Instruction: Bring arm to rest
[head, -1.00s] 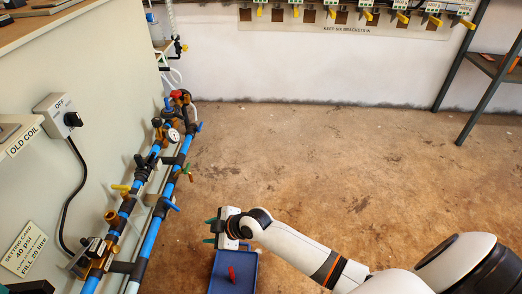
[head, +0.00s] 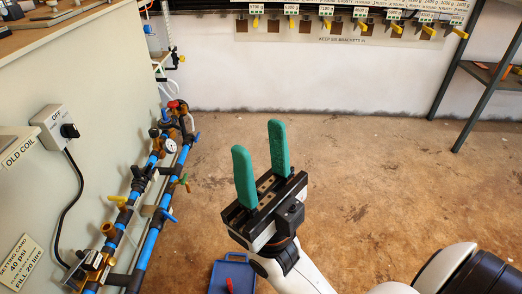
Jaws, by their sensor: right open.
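My right gripper (head: 262,165) is raised in the middle of the head view, its two green fingers pointing up and spread apart. It is open and nothing is between the fingers. My right arm (head: 300,275) comes in from the lower right. Below the gripper, a blue tray (head: 217,273) with a red item (head: 229,285) in it shows at the bottom edge, partly cut off by the frame. My left gripper is not in view.
Blue pipes (head: 152,238) with valves and a gauge run along the cabinet (head: 92,120) at left. A labelled bracket board (head: 345,30) hangs on the back wall. A metal shelf (head: 460,85) stands at right. The brown floor (head: 370,170) between is clear.

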